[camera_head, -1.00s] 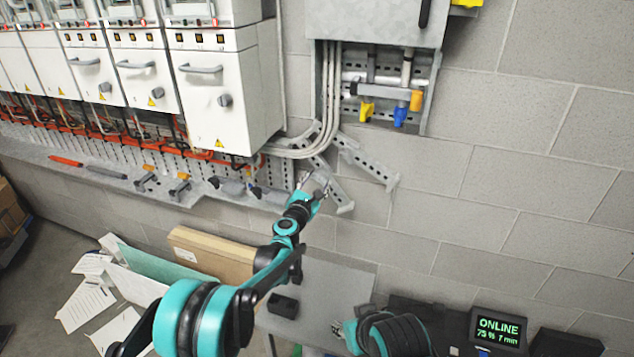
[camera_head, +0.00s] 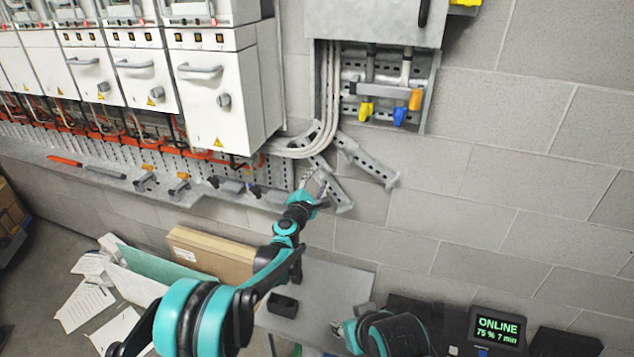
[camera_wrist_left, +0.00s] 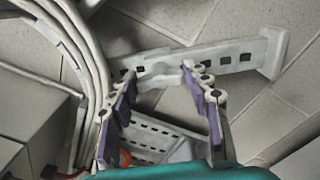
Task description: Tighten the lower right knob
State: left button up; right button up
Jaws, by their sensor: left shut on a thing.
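My left gripper (camera_head: 308,182) reaches up to the grey slotted struts below the conduit bend. In the left wrist view its purple-padded fingers (camera_wrist_left: 160,75) stand apart, with a grey strut (camera_wrist_left: 232,57) crossing between their tips. It appears shut on this strut; contact is partly hidden. A second strut (camera_head: 370,163) slopes down to the right above it. No knob shows clearly between the fingers.
Bent grey conduits (camera_head: 325,110) run beside the cabinet. A shelf with tools (camera_head: 180,185) lies left of the gripper. A metal box with yellow, blue and orange handles (camera_head: 400,115) hangs above right. The block wall (camera_head: 510,170) to the right is bare.

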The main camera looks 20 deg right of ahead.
pick_arm(q)
jog(key=o, duration=1.2)
jog(key=shift+c, duration=0.2)
jog(key=shift+s, duration=0.1)
jog(key=v, duration=1.2)
